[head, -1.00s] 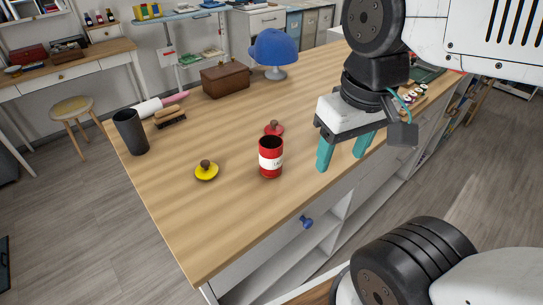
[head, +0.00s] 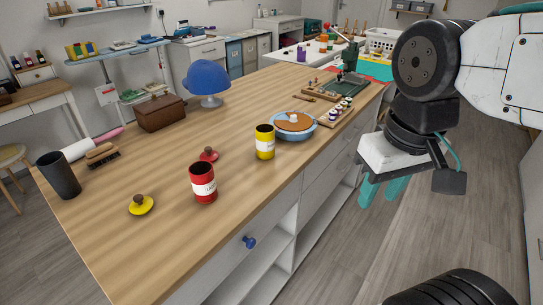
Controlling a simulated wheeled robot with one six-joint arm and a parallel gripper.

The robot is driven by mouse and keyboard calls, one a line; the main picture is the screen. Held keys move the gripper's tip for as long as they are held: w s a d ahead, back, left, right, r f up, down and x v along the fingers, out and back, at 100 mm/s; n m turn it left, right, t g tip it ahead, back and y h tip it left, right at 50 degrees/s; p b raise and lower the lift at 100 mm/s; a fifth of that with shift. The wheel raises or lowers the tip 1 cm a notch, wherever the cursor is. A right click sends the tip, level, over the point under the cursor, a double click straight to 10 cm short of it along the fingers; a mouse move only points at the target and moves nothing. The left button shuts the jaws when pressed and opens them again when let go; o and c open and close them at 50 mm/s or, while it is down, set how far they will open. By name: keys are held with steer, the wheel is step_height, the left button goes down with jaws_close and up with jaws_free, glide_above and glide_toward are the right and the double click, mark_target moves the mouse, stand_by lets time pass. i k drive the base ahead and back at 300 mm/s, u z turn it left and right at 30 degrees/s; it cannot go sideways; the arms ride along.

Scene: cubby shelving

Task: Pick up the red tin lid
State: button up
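The red tin lid (head: 208,154) lies on the wooden counter, a small red disc with a dark knob. It is just behind the open red tin (head: 203,183), which hides part of its near edge. A yellow lid (head: 141,205) with a brown knob lies to the left, nearer the counter's front. An open yellow tin (head: 265,142) stands to the right. My gripper (head: 382,190) has teal fingers spread apart with nothing between them. It is out past the counter's front edge, well to the right of the red lid.
The counter around the lids has free room.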

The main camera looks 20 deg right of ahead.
mark_target(209, 155)
steer(key=z, duration=0.65)
steer(key=k, duration=0.9)
steer(key=z, duration=0.75)
steer(key=i, duration=1.1)
steer(key=u, duration=0.7)
steer(key=i, duration=0.75)
steer(key=u, duration=1.35)
steer(key=i, duration=0.55)
steer(key=u, duration=0.5)
